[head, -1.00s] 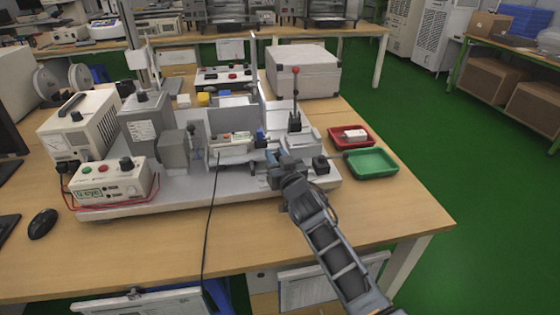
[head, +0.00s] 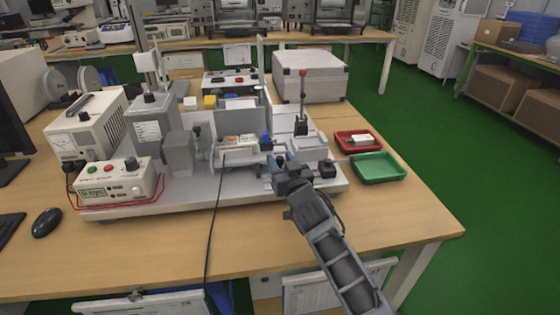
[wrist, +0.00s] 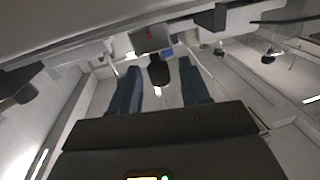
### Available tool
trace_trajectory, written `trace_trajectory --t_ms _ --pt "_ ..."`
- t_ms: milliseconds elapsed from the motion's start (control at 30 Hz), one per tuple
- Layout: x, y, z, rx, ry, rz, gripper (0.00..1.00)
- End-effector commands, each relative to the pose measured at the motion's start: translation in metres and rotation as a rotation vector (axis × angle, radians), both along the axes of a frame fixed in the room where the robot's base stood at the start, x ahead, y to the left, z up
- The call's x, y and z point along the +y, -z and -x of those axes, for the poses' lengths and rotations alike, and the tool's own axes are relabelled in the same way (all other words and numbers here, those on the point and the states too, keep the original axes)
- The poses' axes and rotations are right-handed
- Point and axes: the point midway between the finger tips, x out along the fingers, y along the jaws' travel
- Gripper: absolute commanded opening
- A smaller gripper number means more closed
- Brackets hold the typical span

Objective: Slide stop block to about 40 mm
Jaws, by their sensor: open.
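My gripper (head: 279,163) is at the right part of the grey test rig (head: 150,207), low over its front rail area. In the wrist view my gripper (wrist: 159,66) is open, with one blue finger on each side of a dark rounded knob (wrist: 158,75). The fingers look apart from the knob. In the head view my gripper hides most of this spot, and no scale reading is legible.
A lever with a red knob (head: 303,73) stands upright just behind my gripper. A black knob (head: 327,168) is to its right. A red tray (head: 342,149) and an empty green tray (head: 379,180) lie at the right. A black cable (head: 215,215) hangs over the table's front.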

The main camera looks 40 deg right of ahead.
Motion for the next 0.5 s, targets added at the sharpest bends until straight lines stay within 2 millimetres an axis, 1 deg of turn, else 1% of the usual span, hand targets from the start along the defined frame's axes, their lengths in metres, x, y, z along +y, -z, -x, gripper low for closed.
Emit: trace_trajectory --t_ms 33,300,500 --pt "0.004 0.004 0.007 0.001 -0.002 0.002 0.46" --pt "0.021 0.004 0.045 0.001 -0.001 0.001 0.46" --pt "0.027 0.002 0.059 0.001 0.000 0.000 0.46"
